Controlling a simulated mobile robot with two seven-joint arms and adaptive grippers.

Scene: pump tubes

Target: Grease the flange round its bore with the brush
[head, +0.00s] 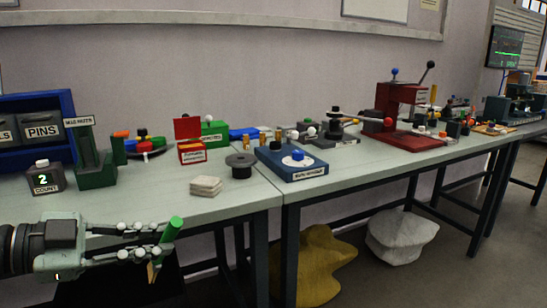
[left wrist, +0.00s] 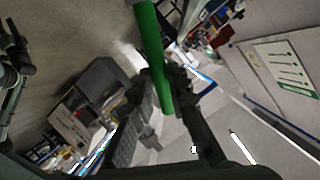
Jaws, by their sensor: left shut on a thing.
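The brush has a green handle (head: 172,230) and a pale tan tip (head: 152,271) pointing down. My left gripper (head: 150,243) is shut on it, in front of the bench's near edge and to the left of the flange. The green handle (left wrist: 155,55) also runs between the dark fingers in the left wrist view. A dark grey round piece with a raised hub, seemingly the flange (head: 240,166), lies on the bench in the head view, apart from the brush. Its bore cannot be made out. My right gripper is not in view.
A stack of pale pads (head: 206,186) lies left of the flange. A blue box with a white disc (head: 292,162) stands right of it, and a red box (head: 191,150) behind. A counter (head: 47,178) and green stand (head: 95,165) are farther left. The bench front is mostly clear.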

